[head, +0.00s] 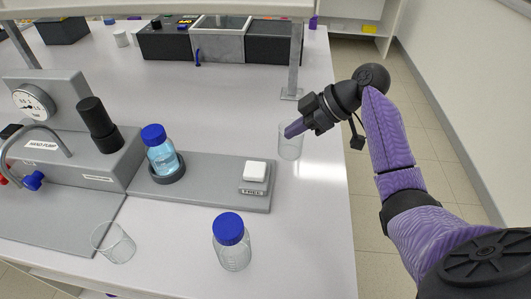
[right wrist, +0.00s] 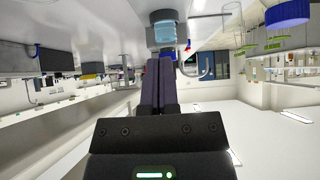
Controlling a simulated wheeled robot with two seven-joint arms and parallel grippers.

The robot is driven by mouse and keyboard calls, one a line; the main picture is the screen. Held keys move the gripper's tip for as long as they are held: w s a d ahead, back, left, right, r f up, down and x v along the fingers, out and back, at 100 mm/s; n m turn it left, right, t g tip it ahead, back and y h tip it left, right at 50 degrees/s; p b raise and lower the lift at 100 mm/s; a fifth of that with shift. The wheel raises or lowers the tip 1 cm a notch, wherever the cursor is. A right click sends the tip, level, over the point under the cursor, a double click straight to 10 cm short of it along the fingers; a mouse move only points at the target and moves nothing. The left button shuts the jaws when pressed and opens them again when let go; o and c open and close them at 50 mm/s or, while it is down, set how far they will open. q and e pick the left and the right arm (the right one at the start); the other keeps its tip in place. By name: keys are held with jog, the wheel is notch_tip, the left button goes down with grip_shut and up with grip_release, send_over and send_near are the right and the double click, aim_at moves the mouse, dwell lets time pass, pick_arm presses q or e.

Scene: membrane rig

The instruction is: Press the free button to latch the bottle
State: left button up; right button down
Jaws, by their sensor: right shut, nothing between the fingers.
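The white button (head: 256,171) sits on a grey block labelled FREE, at the right end of a grey plate. A bottle (head: 164,161) with a blue cap and pale blue liquid stands in a dark ring on that plate, left of the button. It also shows upside down in the right wrist view (right wrist: 165,33), beyond the fingertips. My right gripper (head: 288,132) is shut and empty. In the head view it appears above and right of the button, apart from it, overlapping a clear beaker's rim. My left gripper is not in view.
The clear beaker (head: 291,148) stands near the table's right edge. A blue-capped clear bottle (head: 232,253) stands in front of the plate. Another beaker (head: 113,243) is at front left. The hand pump (head: 80,155) is at left, and a metal post (head: 295,65) stands behind.

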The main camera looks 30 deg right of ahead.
jog(key=b, duration=0.2)
send_over(260, 169)
jog(key=d, duration=0.1)
jog(key=f, duration=0.6)
jog(key=shift+s+f, duration=0.1)
jog(key=shift+s, duration=0.2)
jog(key=f, duration=0.3)
jog(key=shift+w+a+f, duration=0.25)
jog(key=shift+a+f, duration=0.05)
jog(key=shift+f, duration=0.1)
jog(key=shift+f+b, duration=0.3)
jog(key=shift+f, duration=0.1)
jog(key=shift+f, duration=0.1)
jog(key=shift+f+b, duration=0.55)
jog(key=shift+f, duration=0.35)
jog(key=shift+s, duration=0.1)
